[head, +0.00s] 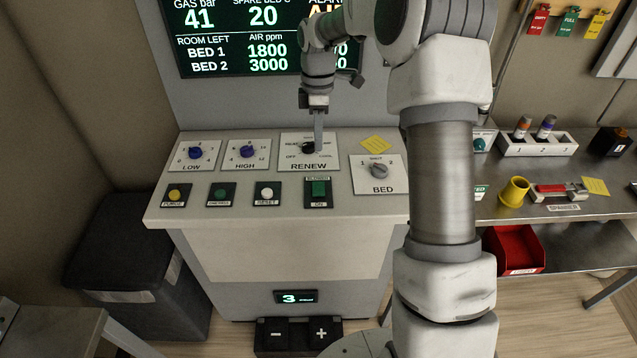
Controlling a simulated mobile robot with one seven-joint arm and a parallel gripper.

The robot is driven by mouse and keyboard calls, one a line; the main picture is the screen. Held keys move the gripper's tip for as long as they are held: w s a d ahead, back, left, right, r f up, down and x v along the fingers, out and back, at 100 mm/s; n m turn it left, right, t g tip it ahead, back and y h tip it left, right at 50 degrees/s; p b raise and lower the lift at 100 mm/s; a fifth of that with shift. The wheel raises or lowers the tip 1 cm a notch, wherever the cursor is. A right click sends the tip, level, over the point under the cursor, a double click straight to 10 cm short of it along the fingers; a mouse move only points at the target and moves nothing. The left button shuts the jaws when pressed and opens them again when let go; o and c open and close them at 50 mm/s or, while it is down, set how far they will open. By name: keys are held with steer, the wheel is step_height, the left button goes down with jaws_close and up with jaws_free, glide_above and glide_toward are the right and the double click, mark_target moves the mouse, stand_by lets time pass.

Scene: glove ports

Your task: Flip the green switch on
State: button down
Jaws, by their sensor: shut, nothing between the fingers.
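The green switch (318,188) is a rocker on a dark plate at the front right of the sloped console. A small label sits above it and "ON" is printed below it. I cannot tell which way the rocker is tipped. My gripper (319,148) is shut and empty, pointing down over the RENEW panel. Its fingertips are just right of the black RENEW knob (307,148), above and behind the switch in the picture. I cannot tell whether they touch the panel. The switch is not covered.
The console (230,213) also holds blue LOW (195,153) and HIGH (247,152) knobs, a grey BED knob (377,171), and yellow (174,194), green (221,193) and white (266,193) buttons. My arm hides part of the side bench (560,205). Foot pedals (298,335) stand below.

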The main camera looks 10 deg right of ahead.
mark_target(319, 193)
steer(key=f, duration=0.4)
steer(key=s+f+p, duration=0.1)
steer(key=f, duration=0.8)
steer(key=shift+s+a+p, duration=0.2)
steer(key=shift+s+p, duration=0.1)
steer(key=shift+p, duration=0.1)
steer(key=shift+f, duration=0.15)
steer(key=shift+s+f+b, duration=0.1)
steer(key=shift+f+b, duration=0.4)
steer(key=shift+b, duration=0.05)
steer(key=shift+s+r, duration=0.1)
steer(key=shift+r, duration=0.15)
steer(key=shift+w+d+r+p, duration=0.15)
steer(key=shift+w+r+p, duration=0.15)
steer(key=shift+w, duration=0.5)
